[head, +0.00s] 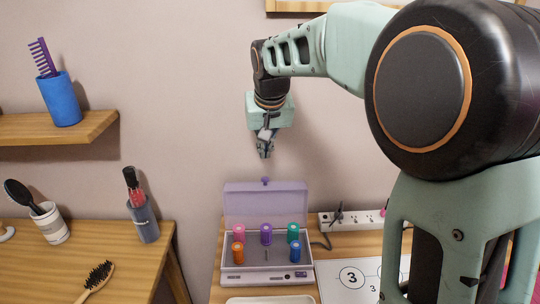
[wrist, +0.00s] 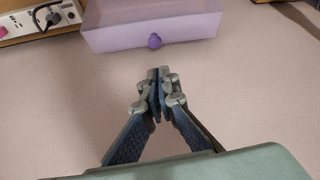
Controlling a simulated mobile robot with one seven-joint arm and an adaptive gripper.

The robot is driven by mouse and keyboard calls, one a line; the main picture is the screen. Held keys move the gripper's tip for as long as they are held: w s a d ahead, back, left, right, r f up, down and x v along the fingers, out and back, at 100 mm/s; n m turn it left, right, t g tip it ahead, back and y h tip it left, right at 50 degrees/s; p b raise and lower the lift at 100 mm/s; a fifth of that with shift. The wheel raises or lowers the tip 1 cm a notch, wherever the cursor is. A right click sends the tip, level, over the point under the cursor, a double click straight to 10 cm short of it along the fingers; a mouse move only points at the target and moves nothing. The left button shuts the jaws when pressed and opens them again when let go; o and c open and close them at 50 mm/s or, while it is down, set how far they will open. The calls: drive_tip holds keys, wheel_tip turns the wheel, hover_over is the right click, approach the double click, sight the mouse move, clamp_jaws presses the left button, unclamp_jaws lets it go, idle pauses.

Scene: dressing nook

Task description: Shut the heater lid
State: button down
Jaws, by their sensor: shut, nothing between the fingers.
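The heater (head: 266,275) is a grey box on the table, with several coloured rollers standing in it. Its translucent purple lid (head: 250,207) stands open, upright at the back of the box, with a round purple knob at its top edge. The lid also shows in the wrist view (wrist: 190,28), with its knob (wrist: 155,41) towards my fingers. My gripper (head: 264,152) is shut and empty, pointing down above the lid and apart from it. In the wrist view the closed fingertips (wrist: 159,74) lie a short way from the knob.
A power strip (head: 350,219) with a plug and cord lies right of the heater. A numbered mat (head: 350,280) lies in front of it, and a white tray (head: 270,300) is at the front edge. A wall shelf (head: 60,127) and side table (head: 110,250) are left. The wall is close behind.

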drive_tip(key=x, duration=0.9)
drive_tip(key=shift+s+f+b, duration=0.1)
drive_tip(key=shift+f+b, duration=0.05)
drive_tip(key=shift+b, duration=0.2)
drive_tip(key=shift+s+b, duration=0.1)
drive_tip(key=shift+b, duration=0.3)
